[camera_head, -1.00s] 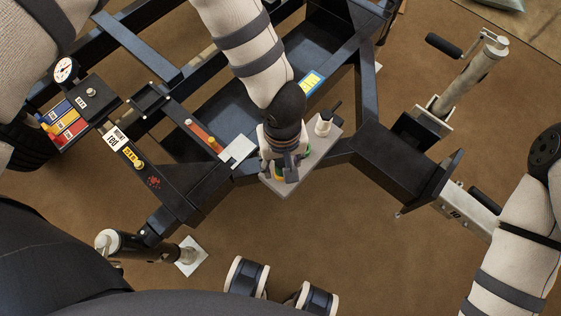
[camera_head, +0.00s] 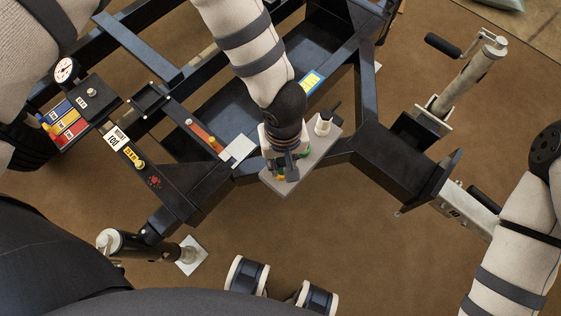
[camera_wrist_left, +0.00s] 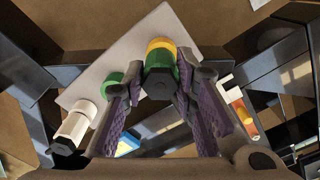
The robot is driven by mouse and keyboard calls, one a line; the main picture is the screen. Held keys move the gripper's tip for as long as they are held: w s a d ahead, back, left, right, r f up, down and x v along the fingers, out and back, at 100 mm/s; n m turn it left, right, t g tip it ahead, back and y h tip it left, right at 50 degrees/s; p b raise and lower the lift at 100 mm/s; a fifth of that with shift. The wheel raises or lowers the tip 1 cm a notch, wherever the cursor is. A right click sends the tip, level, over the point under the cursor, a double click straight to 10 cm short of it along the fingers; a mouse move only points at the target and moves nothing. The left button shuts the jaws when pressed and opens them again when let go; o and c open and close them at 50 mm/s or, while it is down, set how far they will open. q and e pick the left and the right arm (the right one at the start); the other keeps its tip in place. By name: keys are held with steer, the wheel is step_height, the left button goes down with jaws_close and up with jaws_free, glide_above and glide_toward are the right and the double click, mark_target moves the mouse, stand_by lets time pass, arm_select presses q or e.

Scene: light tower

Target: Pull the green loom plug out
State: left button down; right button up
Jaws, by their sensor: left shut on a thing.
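My left gripper (camera_head: 284,172) is over the grey plate (camera_head: 322,150) at the trailer's front. In the left wrist view my left gripper (camera_wrist_left: 163,88) has its purple-padded fingers on both sides of the green loom plug (camera_wrist_left: 158,80) and is shut on it. A yellow ring (camera_wrist_left: 160,46) shows just beyond the plug. I cannot tell whether the plug touches it. A separate round green piece (camera_wrist_left: 112,82) is on the plate to the left. In the head view the gripper mostly hides the plug. My right gripper is out of view.
A white fitting (camera_head: 323,125) with a dark top stands on the plate. A jack (camera_head: 465,80) with a crank rises at right. A panel with blue, red and yellow labels (camera_head: 68,122) and a gauge (camera_head: 65,69) are at left.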

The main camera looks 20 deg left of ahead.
arm_select(q)
steer(key=shift+r, duration=0.15)
steer(key=shift+a+r+p, duration=0.1)
steer(key=shift+r+p, duration=1.3)
steer(key=shift+r, duration=0.95)
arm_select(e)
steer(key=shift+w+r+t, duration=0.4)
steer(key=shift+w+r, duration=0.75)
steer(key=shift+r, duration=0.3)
arm_select(q)
steer(key=shift+r, duration=0.1)
